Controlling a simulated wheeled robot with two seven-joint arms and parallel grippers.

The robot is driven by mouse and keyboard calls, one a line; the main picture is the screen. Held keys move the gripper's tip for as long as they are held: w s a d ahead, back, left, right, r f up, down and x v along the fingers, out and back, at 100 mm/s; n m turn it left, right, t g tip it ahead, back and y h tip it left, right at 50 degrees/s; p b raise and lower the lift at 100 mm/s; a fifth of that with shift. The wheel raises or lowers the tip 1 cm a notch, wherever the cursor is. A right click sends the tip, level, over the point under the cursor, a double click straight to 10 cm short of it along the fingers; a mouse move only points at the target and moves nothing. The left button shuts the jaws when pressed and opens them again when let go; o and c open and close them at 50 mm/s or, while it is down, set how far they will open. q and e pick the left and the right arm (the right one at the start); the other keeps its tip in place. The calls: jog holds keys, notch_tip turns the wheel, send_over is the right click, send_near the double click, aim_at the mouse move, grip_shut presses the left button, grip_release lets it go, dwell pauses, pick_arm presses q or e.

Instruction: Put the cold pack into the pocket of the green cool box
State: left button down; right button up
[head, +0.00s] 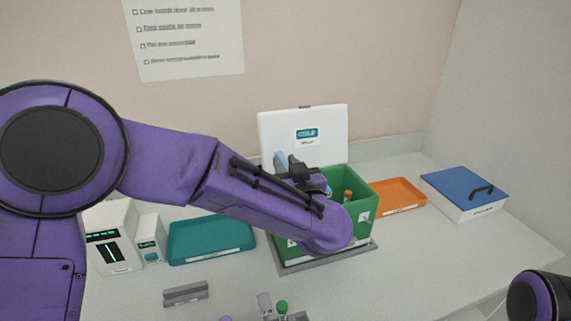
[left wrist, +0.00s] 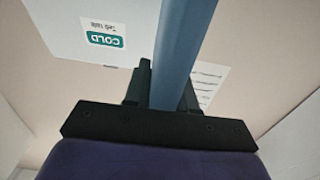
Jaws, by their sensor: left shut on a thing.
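The green cool box (head: 367,205) stands open near the back wall, its white lid (head: 332,138) raised behind it with a "COLD" label. The lid also shows in the left wrist view (left wrist: 75,45). My left gripper (head: 298,168) is above the left part of the box, shut on the light blue cold pack (head: 281,160). In the left wrist view the cold pack (left wrist: 185,45) stands as a long blue strip between the fingers (left wrist: 165,88). My left arm covers the box's front left, and I cannot see the pocket. My right gripper is out of view.
The box sits on a grey tray (head: 332,258). A teal tray (head: 212,243) and white devices (head: 112,240) are to the left. An orange tray (head: 398,193) and a blue-lidded box (head: 463,188) are to the right. A grey rack (head: 186,293) lies in front.

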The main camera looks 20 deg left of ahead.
pick_arm(q)
jog(key=shift+f, duration=0.3)
dwell(0.4)
jog(key=shift+f+b, duration=0.6)
jog(key=shift+f, duration=1.7)
jog(key=shift+f+b, duration=0.2)
jog(key=shift+b, duration=0.1)
